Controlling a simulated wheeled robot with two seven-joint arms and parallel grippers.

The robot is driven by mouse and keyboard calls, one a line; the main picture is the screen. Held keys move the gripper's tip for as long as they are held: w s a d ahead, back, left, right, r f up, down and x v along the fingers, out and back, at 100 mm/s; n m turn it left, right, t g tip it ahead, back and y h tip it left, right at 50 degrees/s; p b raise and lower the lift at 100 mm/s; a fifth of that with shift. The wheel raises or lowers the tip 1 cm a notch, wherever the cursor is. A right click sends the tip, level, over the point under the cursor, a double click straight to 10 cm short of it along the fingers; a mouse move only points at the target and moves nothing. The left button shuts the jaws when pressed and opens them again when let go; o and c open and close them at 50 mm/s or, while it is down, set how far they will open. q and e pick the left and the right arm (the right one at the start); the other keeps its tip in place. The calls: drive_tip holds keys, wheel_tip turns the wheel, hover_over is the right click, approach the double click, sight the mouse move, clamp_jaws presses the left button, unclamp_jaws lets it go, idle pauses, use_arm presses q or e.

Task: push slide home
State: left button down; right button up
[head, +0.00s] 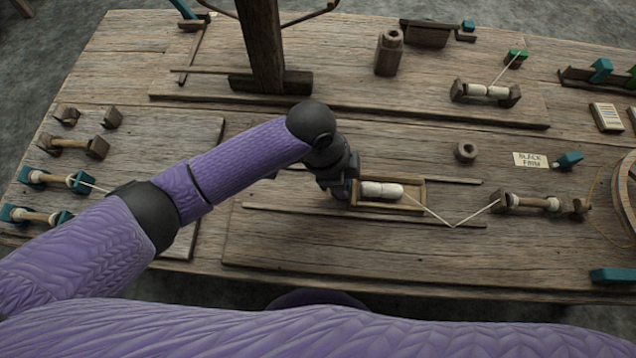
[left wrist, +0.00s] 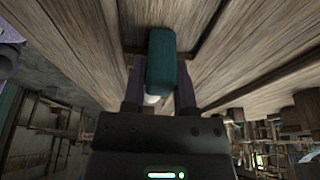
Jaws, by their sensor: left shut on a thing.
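A small wooden tray-like slide (head: 423,190) lies between two thin wooden rails, the back rail (head: 455,181) and the front rail (head: 300,214). A white wound spool (head: 382,189) lies in it, and a pale thread runs from it to the right. My left gripper (head: 343,190) is at the slide's left end, pointing down. In the left wrist view, my left gripper (left wrist: 160,92) has its fingers shut on a teal block-shaped handle (left wrist: 161,58). The handle is mostly hidden by the gripper in the head view. My right gripper is not in view.
A spool holder (head: 530,203) stands right of the slide, with the thread reaching it. A wooden ring (head: 465,151) and a lettered card (head: 531,160) lie behind. A wooden post (head: 262,50) rises at the back. Several spool holders stand at left.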

sight(406, 195)
use_arm(q)
drive_tip(key=d+b, duration=0.2)
drive_tip(key=d, duration=0.9)
drive_tip(key=shift+s+b, duration=0.2)
drive_tip(key=shift+b, duration=0.2)
drive_tip(key=shift+c, duration=1.6)
unclamp_jaws()
drive_tip(key=p+v, duration=0.7)
drive_tip(key=p, duration=0.1)
drive_tip(key=shift+r, duration=0.2)
drive_tip(key=shift+f, duration=0.25)
